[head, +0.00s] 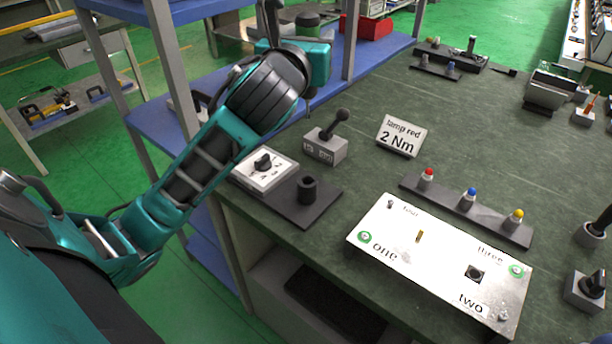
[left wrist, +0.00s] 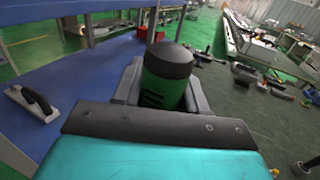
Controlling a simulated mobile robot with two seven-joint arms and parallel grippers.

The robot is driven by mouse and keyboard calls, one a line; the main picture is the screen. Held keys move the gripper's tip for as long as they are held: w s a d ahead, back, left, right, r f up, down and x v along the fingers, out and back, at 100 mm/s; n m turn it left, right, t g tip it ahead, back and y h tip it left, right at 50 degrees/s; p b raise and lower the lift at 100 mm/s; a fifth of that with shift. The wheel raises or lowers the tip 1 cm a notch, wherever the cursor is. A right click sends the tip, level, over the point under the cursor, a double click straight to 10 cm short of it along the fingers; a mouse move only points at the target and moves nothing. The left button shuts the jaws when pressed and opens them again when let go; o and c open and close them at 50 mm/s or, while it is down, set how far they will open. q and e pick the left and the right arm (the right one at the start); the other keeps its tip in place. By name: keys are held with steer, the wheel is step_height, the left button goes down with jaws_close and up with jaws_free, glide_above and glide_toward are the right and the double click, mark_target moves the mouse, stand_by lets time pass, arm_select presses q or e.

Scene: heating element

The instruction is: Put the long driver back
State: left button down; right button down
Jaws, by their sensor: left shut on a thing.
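My left gripper (head: 305,58) is raised over the left edge of the green workbench. It is shut on a driver with a dark green and black handle (left wrist: 165,75), which stands roughly upright between the fingers in the left wrist view. In the head view the handle top (head: 308,22) shows above the gripper and a thin dark shaft (head: 309,105) shows below it, apart from the bench. The fingertips are mostly hidden by the arm. A black cylindrical holder (head: 307,190) stands on a dark plate beside a white dial box (head: 264,167). My right gripper is out of view.
A grey block with a black ball-ended handle (head: 327,145) and a "lamp red 2 Nm" sign (head: 401,136) stand near the gripper. A white panel (head: 440,262) and a strip with red, blue and yellow lamps (head: 466,205) lie in front. The bench middle is clear.

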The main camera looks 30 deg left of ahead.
arm_select(q)
steer(key=shift+f+b, duration=1.45)
steer(key=shift+f, duration=8.25)
steer(key=shift+f, duration=0.2)
steer(key=c, duration=0.6)
jaws_free()
steer(key=shift+r, duration=0.1)
steer(key=b+v, duration=0.1)
steer(key=v, duration=1.1)
steer(key=shift+s+r, duration=0.1)
steer(key=shift+r, duration=0.05)
